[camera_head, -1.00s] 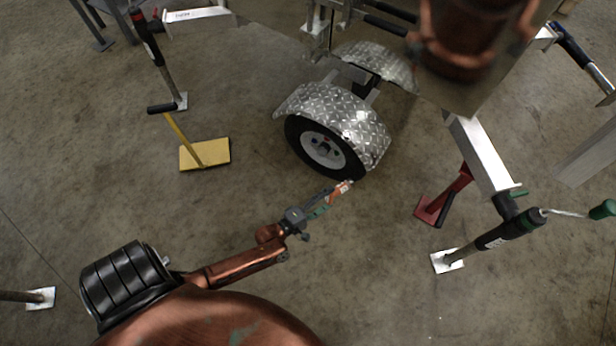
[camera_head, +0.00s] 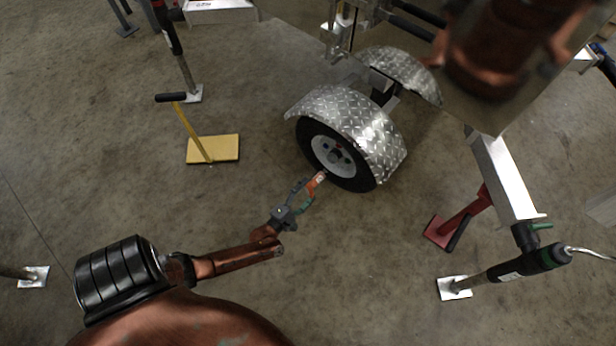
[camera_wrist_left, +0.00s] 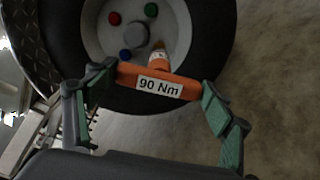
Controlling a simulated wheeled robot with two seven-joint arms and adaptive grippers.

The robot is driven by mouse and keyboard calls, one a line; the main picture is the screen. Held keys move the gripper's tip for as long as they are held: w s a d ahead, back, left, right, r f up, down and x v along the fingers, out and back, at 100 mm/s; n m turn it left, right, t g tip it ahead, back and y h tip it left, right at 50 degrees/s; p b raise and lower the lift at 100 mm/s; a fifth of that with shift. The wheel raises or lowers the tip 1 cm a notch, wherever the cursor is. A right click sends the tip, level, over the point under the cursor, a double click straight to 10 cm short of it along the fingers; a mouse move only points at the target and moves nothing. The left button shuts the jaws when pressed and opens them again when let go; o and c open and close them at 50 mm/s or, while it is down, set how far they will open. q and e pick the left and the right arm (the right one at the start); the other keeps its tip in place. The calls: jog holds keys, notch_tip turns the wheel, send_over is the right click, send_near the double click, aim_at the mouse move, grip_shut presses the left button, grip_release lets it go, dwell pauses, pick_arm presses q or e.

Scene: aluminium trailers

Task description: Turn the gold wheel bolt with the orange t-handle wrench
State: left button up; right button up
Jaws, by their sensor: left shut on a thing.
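The orange t-handle wrench (camera_head: 316,182) is held in my left gripper (camera_head: 305,194), by the lower edge of the trailer wheel (camera_head: 308,147). In the left wrist view, my left gripper's fingers (camera_wrist_left: 160,103) are shut on the wrench's crossbar (camera_wrist_left: 160,83), labelled "90 Nm". Its short stem (camera_wrist_left: 158,62) points at the wheel face. The gold bolt (camera_wrist_left: 157,47) shows just beyond the stem tip; I cannot tell whether they touch. Red (camera_wrist_left: 115,18), green (camera_wrist_left: 151,10) and blue (camera_wrist_left: 125,55) bolts sit around the grey hub (camera_wrist_left: 136,35). My right gripper is not in view.
A diamond-plate fender (camera_head: 350,115) covers the wheel's top. A yellow chock with handle (camera_head: 225,150) stands left and a red stand (camera_head: 445,230) right. A jack leg (camera_head: 510,268) stands at lower right. The floor around the wheel's front is clear.

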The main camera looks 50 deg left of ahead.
aim_at(318, 180)
pick_arm(q)
jog(key=shift+b+x, duration=0.55)
jog(key=shift+x, duration=2.8)
jog(key=m, duration=0.6)
jog(key=shift+d+r+p, duration=0.1)
jog(key=shift+p, duration=0.25)
jog(key=m, duration=0.4)
jog(key=shift+m, duration=0.3)
jog(key=m, duration=0.6)
jog(key=shift+f, duration=0.2)
jog(key=m, duration=0.5)
